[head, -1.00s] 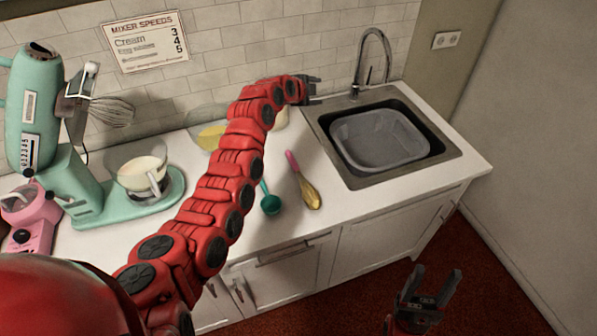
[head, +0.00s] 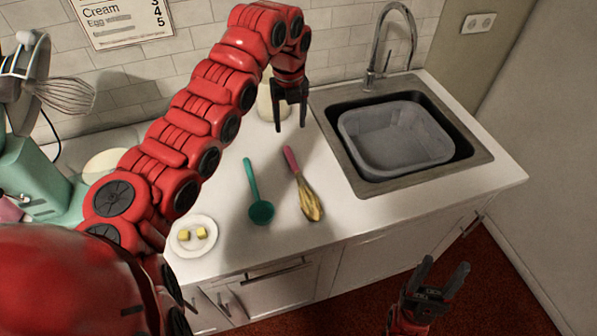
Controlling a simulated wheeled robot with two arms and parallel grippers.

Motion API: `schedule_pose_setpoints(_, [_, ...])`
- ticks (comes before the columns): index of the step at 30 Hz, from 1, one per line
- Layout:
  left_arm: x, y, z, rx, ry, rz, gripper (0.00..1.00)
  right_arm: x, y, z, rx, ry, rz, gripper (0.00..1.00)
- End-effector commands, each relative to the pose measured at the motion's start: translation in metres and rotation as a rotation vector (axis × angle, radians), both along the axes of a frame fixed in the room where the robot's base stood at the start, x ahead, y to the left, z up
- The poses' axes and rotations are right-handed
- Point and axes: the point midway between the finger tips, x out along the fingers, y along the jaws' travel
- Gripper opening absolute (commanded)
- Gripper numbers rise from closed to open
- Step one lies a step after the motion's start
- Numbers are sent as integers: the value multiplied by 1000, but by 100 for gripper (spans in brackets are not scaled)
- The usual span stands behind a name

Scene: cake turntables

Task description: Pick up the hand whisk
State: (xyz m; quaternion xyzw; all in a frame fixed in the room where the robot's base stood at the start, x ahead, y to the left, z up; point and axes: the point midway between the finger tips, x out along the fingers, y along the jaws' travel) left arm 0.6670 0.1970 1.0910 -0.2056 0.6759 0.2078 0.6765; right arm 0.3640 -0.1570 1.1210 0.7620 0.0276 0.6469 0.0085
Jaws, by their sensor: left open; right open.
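The hand whisk (head: 308,198), with a pink handle and gold-coloured wires, lies on the white counter (head: 350,212) left of the sink. Its handle points to the back and its wire end to the front edge. My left gripper (head: 290,126) is open and empty, pointing down above the counter, just behind the handle end in the picture. My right gripper (head: 448,276) is open and empty, low in front of the cabinets over the red floor.
A teal ladle or spoon (head: 261,211) lies close left of the whisk. A small plate (head: 184,243) with yellow pieces is further left. A pale container (head: 264,104) stands behind my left gripper. The sink (head: 353,183) holds a grey tub (head: 395,140). The mint mixer (head: 38,180) stands at left.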

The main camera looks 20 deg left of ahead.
Motion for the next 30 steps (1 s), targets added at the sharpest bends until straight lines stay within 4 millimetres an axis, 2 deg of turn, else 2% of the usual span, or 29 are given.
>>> schedule_pose_setpoints(11, [0,-3,-54,-8,-1,0,64,0,0,10,0,0,0,57])
schedule_pose_setpoints(18, [0,-2,-88,-5,2,2,64,0,0,24,0,0,0,57])
schedule_pose_setpoints(23, [1,-2,-102,-3,-2,1,64,0,0,27,0,0,0,57])
schedule_pose_setpoints(26, [2,-2,-108,-3,2,0,64,0,0,37,0,0,0,57])
schedule_pose_setpoints(30, [4,-4,-129,-3,2,-2,64,0,0,54,0,0,0,57])
